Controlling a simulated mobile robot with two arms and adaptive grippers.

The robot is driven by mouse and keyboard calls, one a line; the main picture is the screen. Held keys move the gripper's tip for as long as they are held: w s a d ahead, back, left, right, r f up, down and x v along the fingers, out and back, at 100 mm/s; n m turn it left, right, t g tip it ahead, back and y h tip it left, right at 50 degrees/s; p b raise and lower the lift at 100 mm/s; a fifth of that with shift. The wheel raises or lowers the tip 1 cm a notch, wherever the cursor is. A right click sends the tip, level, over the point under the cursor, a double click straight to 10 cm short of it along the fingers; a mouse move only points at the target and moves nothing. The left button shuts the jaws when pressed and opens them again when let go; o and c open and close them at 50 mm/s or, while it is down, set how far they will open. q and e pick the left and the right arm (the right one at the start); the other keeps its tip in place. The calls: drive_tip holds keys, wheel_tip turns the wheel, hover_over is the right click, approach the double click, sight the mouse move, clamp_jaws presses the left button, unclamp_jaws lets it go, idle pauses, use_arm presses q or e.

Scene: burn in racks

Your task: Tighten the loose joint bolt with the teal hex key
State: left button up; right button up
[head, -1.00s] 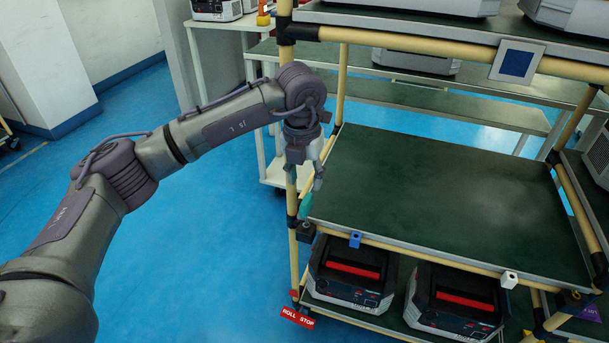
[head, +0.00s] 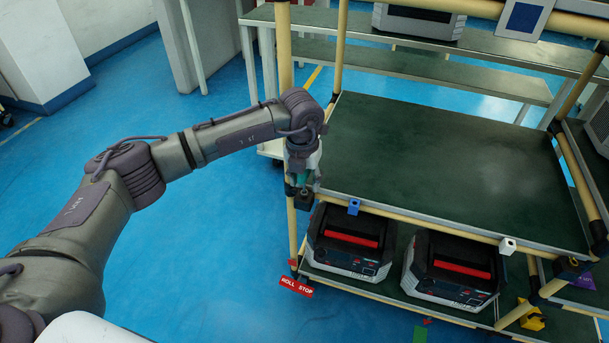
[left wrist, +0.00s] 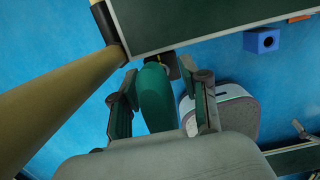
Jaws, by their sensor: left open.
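The teal hex key's thick handle (left wrist: 156,98) stands between the two fingers of my left gripper (left wrist: 160,84) in the left wrist view. The fingers are open, one on each side, with small gaps to the handle. In the head view my left gripper (head: 303,179) is at the rack's front left corner, and a bit of teal shows there. A dark block (head: 304,201) sits just below the gripper, by the upright post. The key's lower end is hidden. I cannot make out the loose joint bolt. My right gripper is not in view.
The empty dark green shelf (head: 430,165) lies right of the gripper. The tan upright post (head: 291,235) is close by. A blue block (head: 354,206) and a white block (head: 507,245) sit on the front rail. Two grey units (head: 347,262) stand on the lower shelf.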

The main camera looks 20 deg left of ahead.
use_arm(q)
clamp_jaws()
idle(0.6)
drive_tip(key=shift+m, duration=0.3)
drive_tip(key=shift+m, duration=0.8)
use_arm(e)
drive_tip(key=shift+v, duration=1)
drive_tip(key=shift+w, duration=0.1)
